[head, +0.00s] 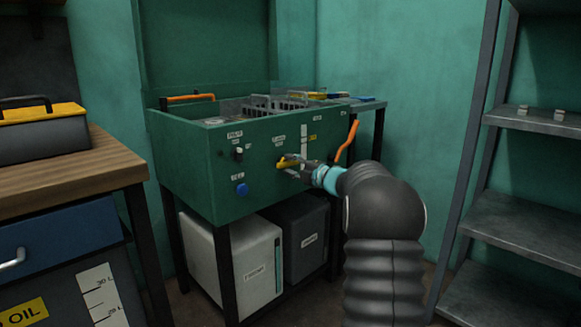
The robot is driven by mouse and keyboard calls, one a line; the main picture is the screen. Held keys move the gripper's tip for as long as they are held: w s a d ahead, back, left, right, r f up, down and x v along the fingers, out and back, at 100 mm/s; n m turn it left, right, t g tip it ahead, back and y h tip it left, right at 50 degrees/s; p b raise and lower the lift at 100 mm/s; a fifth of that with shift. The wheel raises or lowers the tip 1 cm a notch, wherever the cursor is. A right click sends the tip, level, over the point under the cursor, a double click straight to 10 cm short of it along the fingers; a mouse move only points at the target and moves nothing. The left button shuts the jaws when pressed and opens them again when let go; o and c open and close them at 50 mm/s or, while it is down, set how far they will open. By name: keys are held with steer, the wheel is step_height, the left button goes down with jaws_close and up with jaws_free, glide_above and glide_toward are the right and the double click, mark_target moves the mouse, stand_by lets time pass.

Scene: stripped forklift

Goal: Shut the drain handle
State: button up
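A small yellow handle (284,163), which looks like the drain handle, sits on the front panel of the green wash tub (207,180), below a small white label. My gripper (291,164) is at this handle, its dark fingertips touching it or just beside it. The fingers partly cover the handle's right end. The view is too small to tell whether the fingers are closed on it, and the handle's full angle is partly hidden.
A dark knob (238,154) and a blue button (242,189) are on the same panel, left of the handle. A white container (252,265) and a dark container (305,238) stand below. A wooden bench (75,170) is at left, metal shelves (525,220) at right.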

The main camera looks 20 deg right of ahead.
jaws_close()
steer(key=shift+f+b, duration=0.15)
steer(key=shift+b, duration=0.25)
steer(key=shift+n+b, duration=0.3)
steer(key=shift+n, duration=0.1)
steer(key=shift+o, duration=1.2)
jaws_free()
